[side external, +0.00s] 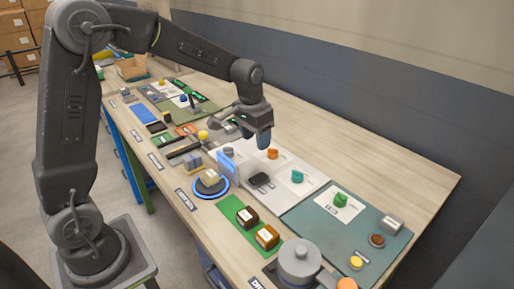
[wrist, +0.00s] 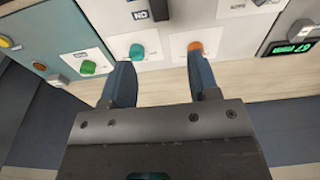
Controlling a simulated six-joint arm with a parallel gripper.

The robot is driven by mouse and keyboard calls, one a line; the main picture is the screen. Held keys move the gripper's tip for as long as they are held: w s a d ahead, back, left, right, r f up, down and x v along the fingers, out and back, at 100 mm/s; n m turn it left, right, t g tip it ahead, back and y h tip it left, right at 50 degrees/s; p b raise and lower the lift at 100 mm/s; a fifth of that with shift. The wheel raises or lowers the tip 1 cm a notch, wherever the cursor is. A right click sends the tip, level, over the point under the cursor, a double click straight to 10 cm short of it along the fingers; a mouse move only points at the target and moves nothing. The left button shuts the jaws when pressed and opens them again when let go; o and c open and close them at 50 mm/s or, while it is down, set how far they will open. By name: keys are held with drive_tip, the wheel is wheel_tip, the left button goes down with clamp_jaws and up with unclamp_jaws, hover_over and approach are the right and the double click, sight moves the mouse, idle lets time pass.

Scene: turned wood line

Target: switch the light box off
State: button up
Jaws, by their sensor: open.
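My gripper (side external: 262,143) is open and empty, pointing down above the back edge of a pale panel (side external: 282,166). In the wrist view its two fingers (wrist: 162,70) are spread apart. An orange knob (side external: 272,154) and a teal knob (side external: 297,176) stand on this panel; they also show in the wrist view, the orange one (wrist: 195,46) by the right finger and the teal one (wrist: 137,51) by the left. A dark switch-like part (side external: 258,180) sits toward the panel's front; in the wrist view it is cut by the top edge. I cannot tell which fixture is the light box, or whether it is lit.
A teal panel with a green knob (side external: 340,199) lies right of the pale one. A blue-rimmed round plate (side external: 222,190) carries a block. Two blocks sit on a green mat (side external: 232,208). A grey lidded pot (side external: 300,262) stands in front. Bare wood (side external: 400,165) lies behind the panels.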

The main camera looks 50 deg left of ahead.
sight(258, 177)
drive_tip(key=shift+r, duration=0.2)
drive_tip(key=shift+g, duration=0.7)
drive_tip(key=f, duration=0.9)
drive_tip(key=w+f, duration=0.1)
drive_tip(key=f, duration=0.3)
drive_tip(key=shift+f, duration=0.3)
drive_tip(key=shift+c, duration=0.4)
drive_tip(key=c, duration=0.8)
drive_tip(key=shift+s+t, duration=0.25)
drive_tip(key=shift+t, duration=1.15)
drive_tip(key=shift+c, duration=0.2)
